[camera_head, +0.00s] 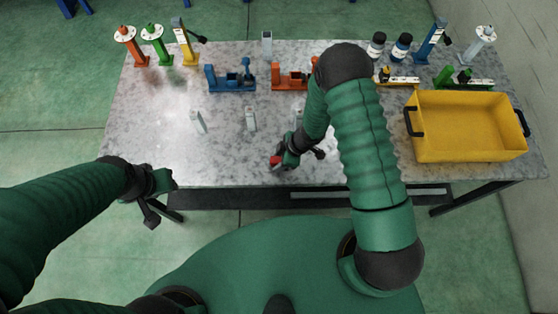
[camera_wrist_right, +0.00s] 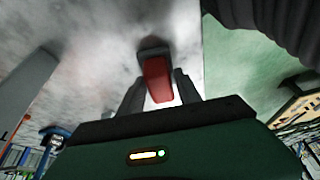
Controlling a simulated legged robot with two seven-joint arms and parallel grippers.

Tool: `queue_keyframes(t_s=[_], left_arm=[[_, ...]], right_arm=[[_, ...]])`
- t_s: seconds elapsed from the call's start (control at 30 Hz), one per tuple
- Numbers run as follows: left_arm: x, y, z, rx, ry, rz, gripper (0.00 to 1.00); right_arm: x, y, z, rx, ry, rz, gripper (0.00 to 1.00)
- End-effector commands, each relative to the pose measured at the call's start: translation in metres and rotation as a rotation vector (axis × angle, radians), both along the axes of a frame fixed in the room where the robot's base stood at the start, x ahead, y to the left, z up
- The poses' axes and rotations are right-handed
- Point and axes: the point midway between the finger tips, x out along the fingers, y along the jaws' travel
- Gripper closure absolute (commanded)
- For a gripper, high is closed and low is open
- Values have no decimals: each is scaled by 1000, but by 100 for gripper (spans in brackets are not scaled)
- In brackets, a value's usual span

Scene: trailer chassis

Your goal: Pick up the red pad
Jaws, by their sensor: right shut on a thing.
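The red pad (camera_wrist_right: 157,80) shows in the right wrist view between the two fingers of my right gripper (camera_wrist_right: 155,92). A dark part lies at its far end. My right gripper is shut on the red pad. In the head view my right gripper (camera_head: 285,161) is low over the front middle of the table, with a bit of the red pad (camera_head: 275,161) showing at its left side. Whether the pad touches the table cannot be told. My left gripper (camera_head: 158,212) hangs off the table's front left edge, away from the pad; its finger gap is unclear.
The marbled table (camera_head: 150,125) has a yellow crate (camera_head: 465,155) at right. A blue fixture (camera_head: 231,84) and an orange fixture (camera_head: 290,82) stand in the middle. Small grey blocks (camera_head: 250,121) stand before them. Colored posts (camera_head: 131,48) line the back left. The front left surface is clear.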

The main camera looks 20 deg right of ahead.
Motion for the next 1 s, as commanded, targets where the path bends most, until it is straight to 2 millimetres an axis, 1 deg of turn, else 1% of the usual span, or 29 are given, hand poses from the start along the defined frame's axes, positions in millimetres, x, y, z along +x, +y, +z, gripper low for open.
queue_keyframes(t_s=[0.17, 0.33, 0.37, 0.43, 0.6, 0.8, 0.87, 1.0], left_arm=[[0, 0, 0, 0, 0, 0, 64], [0, 0, 2, 0, 0, 0, 64], [0, 0, -8, 0, -1, 0, 64], [0, 0, -20, 0, 0, 0, 64], [0, 0, -43, 0, 0, 0, 64], [0, 0, -67, 0, 0, 0, 64], [-1, 0, -44, 0, 2, 0, 64], [0, 0, -21, 0, -1, 0, 64]], right_arm=[[1, 0, 12, 0, -3, 2, 100], [1, 0, 38, -1, -5, 1, 100], [-6, 1, 32, 1, -1, 0, 100], [-22, 2, 30, 0, 1, -3, 100], [-60, 6, 33, 0, 0, 1, 100], [-108, 11, 39, 0, -1, 2, 100], [-119, 13, 53, 5, 10, 1, 100], [-139, 13, 57, 0, 8, 0, 100]])
